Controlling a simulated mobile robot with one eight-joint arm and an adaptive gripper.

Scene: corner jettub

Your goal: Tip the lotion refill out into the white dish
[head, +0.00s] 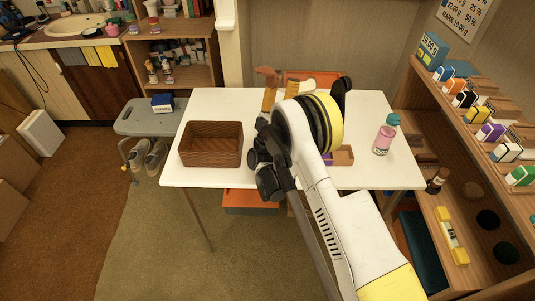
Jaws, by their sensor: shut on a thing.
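My gripper (265,160) is over the middle of the white table, dark and partly covered by my own arm. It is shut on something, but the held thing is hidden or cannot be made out. A pink bottle (383,140) with a pale label and a teal cap stands upright on the right of the table. I cannot tell whether it is the lotion refill. No white dish can be made out; my arm covers part of the table.
A brown wicker basket (200,158) stands on the left of the white table (180,180). A small tan box (343,156) with something purple lies right of my arm. Orange and brown shapes (268,88) show behind my gripper. A wooden shelf unit (430,110) flanks the table's right.

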